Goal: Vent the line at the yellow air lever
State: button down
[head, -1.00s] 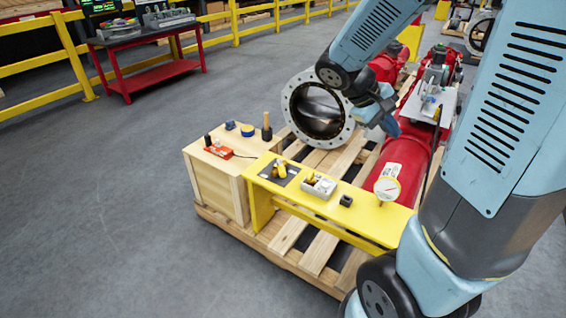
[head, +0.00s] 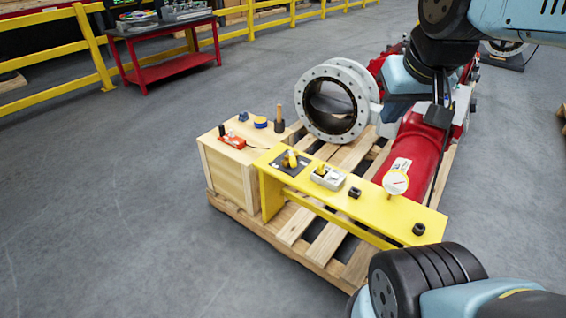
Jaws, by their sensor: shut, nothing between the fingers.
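I cannot make out the yellow air lever. My wrist and forearm cover much of the actuator's upper side, where a silver plate with small fittings showed earlier. I cannot tell whether my gripper touches anything there. A white dial gauge (head: 396,182) stands by the cylinder's near end.
A yellow bench (head: 385,212) holds a dark mat with yellow pieces, a grey box (head: 327,178) and small black parts. A wooden box (head: 228,178) with tools stands left of it.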

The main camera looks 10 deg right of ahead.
aim_at(292, 163)
jog(key=k, duration=1.15)
jog(key=u, duration=0.45)
jog(key=i, duration=1.8)
jog(key=z, duration=0.4)
